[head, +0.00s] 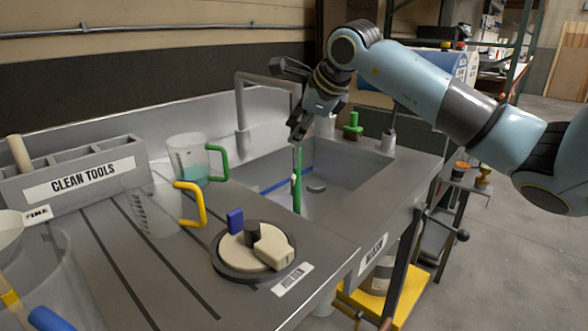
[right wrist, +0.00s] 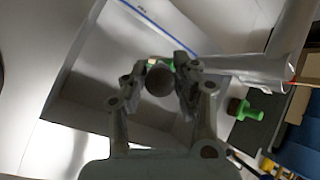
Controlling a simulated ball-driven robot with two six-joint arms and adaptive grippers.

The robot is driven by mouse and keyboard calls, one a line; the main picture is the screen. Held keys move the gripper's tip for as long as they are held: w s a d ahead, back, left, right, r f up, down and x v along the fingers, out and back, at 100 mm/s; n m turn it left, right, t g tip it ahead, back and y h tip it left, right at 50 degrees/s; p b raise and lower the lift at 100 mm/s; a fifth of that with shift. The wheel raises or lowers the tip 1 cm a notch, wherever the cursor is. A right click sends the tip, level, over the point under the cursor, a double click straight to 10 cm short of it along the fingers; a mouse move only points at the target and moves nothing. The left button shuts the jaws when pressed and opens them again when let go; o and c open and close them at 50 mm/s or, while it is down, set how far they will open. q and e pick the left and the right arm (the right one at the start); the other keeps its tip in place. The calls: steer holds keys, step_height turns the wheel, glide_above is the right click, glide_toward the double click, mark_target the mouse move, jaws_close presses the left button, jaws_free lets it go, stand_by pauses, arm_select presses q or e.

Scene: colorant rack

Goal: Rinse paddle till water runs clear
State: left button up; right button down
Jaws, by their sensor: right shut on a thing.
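My right gripper (head: 298,132) is shut on the green paddle (head: 298,182), which hangs upright over the sink basin (head: 345,165). The paddle carries a small pale patch partway down. In the right wrist view, my right gripper (right wrist: 163,72) closes around a dark round end (right wrist: 159,81), with a little green behind it. The grey faucet (head: 242,115) rises behind the basin, and its spout reaches close to the gripper. I cannot make out running water or its colour. My left gripper is not in view.
A green-handled jug (head: 188,160) with teal liquid and a yellow-handled clear jug (head: 160,212) stand left of the basin. A round dial device (head: 240,255) is in front. The CLEAN TOOLS rack (head: 75,180) is far left. A green tool (head: 353,127) stands on the back rim.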

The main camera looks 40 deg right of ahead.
steer(key=shift+w+a, duration=0.2)
steer(key=shift+s+d, duration=0.1)
steer(key=shift+s+d, duration=0.35)
steer(key=shift+d, duration=0.05)
steer(key=shift+w+a+b, duration=0.15)
steer(key=shift+b, duration=0.25)
steer(key=shift+w+a+b, duration=0.3)
steer(key=shift+a, duration=0.05)
steer(key=shift+s+d, duration=0.15)
